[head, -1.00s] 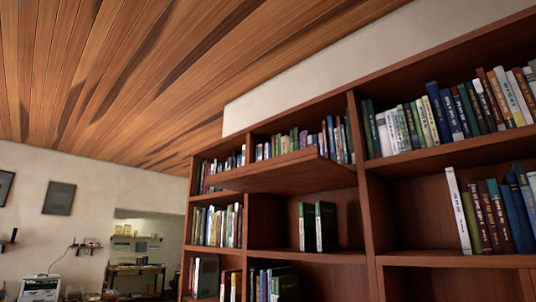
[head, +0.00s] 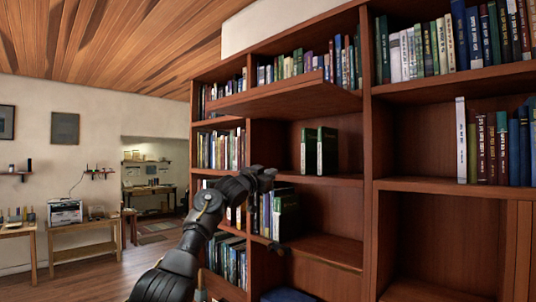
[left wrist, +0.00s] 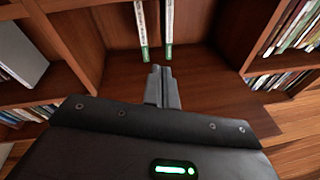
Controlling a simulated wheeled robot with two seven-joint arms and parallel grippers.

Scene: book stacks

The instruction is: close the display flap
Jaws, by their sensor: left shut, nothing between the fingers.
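The display flap (head: 285,99) is a reddish-brown wooden board in the head view. It sticks out from the upper middle of the bookcase, raised and roughly level, above an open compartment holding two dark green books (head: 318,151). My left gripper (head: 268,173) is below the flap and apart from it, in front of the shelf under that compartment. In the left wrist view its fingers (left wrist: 160,74) are shut and empty, pointing at the shelf, with two upright books (left wrist: 154,32) beyond. The flap is not recognisable in the wrist view. My right gripper is not in view.
The bookcase (head: 369,130) has uprights and shelves close around my left arm. Rows of books (head: 295,65) stand behind the flap. A side table with a printer (head: 65,211) stands far left. Open floor (head: 110,268) lies left of the bookcase.

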